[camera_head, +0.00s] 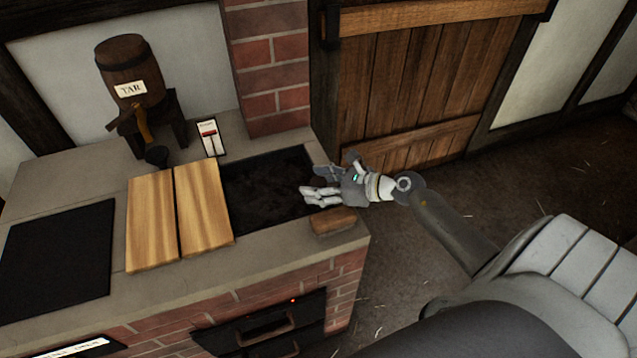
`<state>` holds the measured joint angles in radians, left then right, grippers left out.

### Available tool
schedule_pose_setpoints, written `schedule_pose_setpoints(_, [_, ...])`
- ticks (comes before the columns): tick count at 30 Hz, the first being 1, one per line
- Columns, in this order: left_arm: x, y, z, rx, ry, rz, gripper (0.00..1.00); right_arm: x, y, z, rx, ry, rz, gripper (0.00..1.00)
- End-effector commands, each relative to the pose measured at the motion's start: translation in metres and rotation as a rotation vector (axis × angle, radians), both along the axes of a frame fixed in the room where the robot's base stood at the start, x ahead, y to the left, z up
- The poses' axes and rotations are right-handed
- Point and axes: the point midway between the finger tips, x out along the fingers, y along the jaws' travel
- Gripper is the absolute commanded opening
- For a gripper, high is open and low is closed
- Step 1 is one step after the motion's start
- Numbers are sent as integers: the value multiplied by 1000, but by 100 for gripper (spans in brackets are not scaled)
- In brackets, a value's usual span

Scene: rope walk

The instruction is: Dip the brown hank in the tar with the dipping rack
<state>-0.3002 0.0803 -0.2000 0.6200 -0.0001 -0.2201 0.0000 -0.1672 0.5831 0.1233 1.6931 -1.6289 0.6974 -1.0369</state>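My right gripper (307,195) reaches in from the right over the right end of a sunken black basin (262,182) in the stone counter. Its fingers point left and look close together; whether they hold anything is unclear. The basin's dark, rough contents may be tar. A small rounded brown block (333,222) lies on the counter's front right corner, just below the gripper in the picture; I cannot tell what it is. A barrel labelled TAR (131,72) stands at the back left. I cannot make out a brown hank or dipping rack. My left gripper is out of view.
Two pale wooden boards (203,207) lie left of the basin. A flat black panel (57,250) is at the far left. A small lever panel (209,138) stands behind the basin, beside a brick pillar (270,65). An oven door (265,328) is in the brick front.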

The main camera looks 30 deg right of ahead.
Motion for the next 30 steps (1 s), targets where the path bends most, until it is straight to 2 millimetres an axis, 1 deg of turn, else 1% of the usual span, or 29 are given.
schedule_pose_setpoints(6, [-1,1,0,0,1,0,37,0,-1,2,0,-3,-1,56])
schedule_pose_setpoints(11, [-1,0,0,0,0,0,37,-9,-7,6,-2,-2,-2,56])
schedule_pose_setpoints(24, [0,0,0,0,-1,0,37,-67,-41,33,-1,1,-1,56])
schedule_pose_setpoints(30, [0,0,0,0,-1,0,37,-86,-53,42,1,-1,-1,56])
